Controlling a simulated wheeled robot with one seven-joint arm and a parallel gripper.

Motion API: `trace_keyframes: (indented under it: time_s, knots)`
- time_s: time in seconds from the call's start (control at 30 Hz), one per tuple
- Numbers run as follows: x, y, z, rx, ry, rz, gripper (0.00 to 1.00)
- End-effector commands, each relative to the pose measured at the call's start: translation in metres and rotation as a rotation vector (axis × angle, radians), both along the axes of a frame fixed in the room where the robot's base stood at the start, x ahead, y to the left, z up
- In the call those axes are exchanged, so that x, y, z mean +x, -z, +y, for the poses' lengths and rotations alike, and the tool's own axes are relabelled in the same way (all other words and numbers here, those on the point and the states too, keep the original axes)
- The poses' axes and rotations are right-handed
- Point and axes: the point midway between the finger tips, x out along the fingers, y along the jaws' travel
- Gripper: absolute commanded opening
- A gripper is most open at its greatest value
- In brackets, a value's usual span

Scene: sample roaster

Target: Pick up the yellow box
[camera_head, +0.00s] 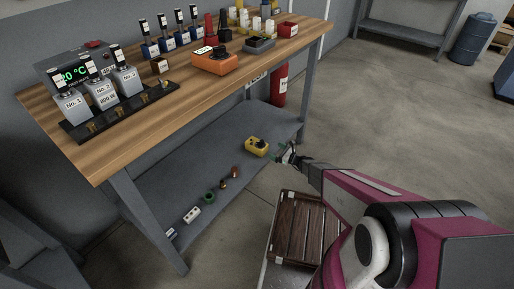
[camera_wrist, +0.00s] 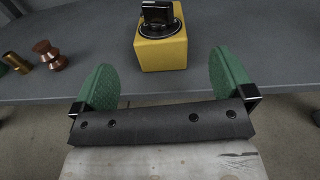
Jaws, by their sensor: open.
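The yellow box (camera_head: 257,147) has a black knob on top and stands on the grey lower shelf (camera_head: 190,165) of the bench, near its right end. In the wrist view the yellow box (camera_wrist: 161,50) is upright, straight ahead and between the lines of my fingers, a little beyond their tips. My gripper (camera_head: 283,152) is at the shelf's front edge, just right of the box. In the wrist view my gripper (camera_wrist: 162,80) is open, with two green finger pads apart and nothing between them.
On the shelf left of the box are copper-brown pieces (camera_wrist: 46,54), a brass piece (camera_wrist: 15,62), a green ring (camera_head: 209,197) and a white block (camera_head: 192,214). The wooden benchtop (camera_head: 180,95) overhangs the shelf. A brown crate (camera_head: 300,228) stands below my arm.

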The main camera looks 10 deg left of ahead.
Motion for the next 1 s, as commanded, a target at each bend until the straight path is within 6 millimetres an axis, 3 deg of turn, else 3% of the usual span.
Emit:
trace_keyframes:
  time_s: [0.1, 0.5, 0.77, 1.0]
  knots:
    - [0.005, 0.01, 0.004, 0.037, 0.029, 0.035, 1.0]
    - [0.024, 0.011, 0.049, 0.043, 0.032, 0.039, 1.0]
    - [0.028, 0.014, 0.065, 0.042, 0.033, 0.038, 1.0]
    - [0.038, 0.019, 0.097, 0.041, 0.032, 0.036, 1.0]
